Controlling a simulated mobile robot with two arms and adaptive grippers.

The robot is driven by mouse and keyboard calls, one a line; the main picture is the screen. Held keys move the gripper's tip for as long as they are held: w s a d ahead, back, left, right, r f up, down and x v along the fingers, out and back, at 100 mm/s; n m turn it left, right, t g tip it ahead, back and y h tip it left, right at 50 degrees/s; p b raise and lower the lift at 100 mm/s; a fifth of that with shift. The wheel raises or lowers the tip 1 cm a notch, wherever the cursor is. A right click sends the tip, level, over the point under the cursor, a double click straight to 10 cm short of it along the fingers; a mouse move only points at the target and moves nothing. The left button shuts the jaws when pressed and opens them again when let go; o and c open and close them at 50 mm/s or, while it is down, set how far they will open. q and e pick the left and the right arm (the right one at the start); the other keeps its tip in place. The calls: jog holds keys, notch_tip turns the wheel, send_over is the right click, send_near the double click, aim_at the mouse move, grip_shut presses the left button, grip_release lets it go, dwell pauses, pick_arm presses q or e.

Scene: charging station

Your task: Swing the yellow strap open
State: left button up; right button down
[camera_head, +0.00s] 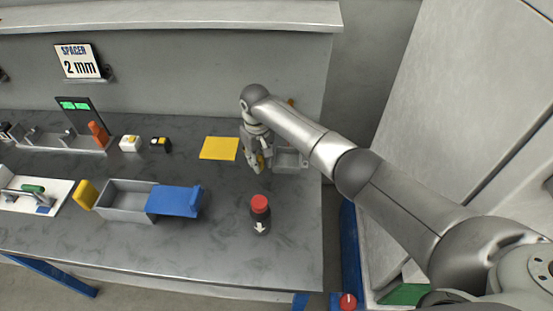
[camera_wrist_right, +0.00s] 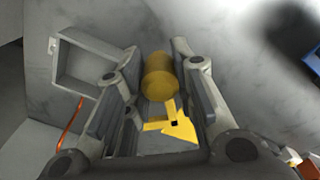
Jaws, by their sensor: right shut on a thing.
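My right gripper (camera_head: 256,167) is at the right part of the bench, beside a small grey open frame (camera_head: 291,160). In the right wrist view, its two fingers (camera_wrist_right: 152,85) are on either side of a yellow cylinder (camera_wrist_right: 158,76), with a flat yellow piece (camera_wrist_right: 178,127) below it. I take these as the yellow strap and its knob. The gripper is shut on the yellow cylinder. In the head view only a bit of yellow shows between the fingers; the rest of the strap is hidden. My left gripper is out of view.
A yellow square (camera_head: 219,148) lies left of the gripper. A black button post with a red top (camera_head: 260,203) stands in front. A grey bin (camera_head: 124,201) with a blue lid (camera_head: 174,201) is at left. The bench front between bin and post is clear.

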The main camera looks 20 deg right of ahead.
jog(key=shift+w+a+m+b, duration=0.65)
jog(key=shift+a+m, duration=0.25)
jog(key=shift+m, duration=0.1)
jog(key=shift+w+a+m+b, duration=0.6)
jog(key=shift+a+m, duration=0.3)
jog(key=shift+m, duration=0.1)
jog(key=c, duration=1.2)
grip_release()
jog(key=shift+r, duration=0.1)
notch_tip(320, 180, up, 12)
jog(key=shift+f, duration=0.1)
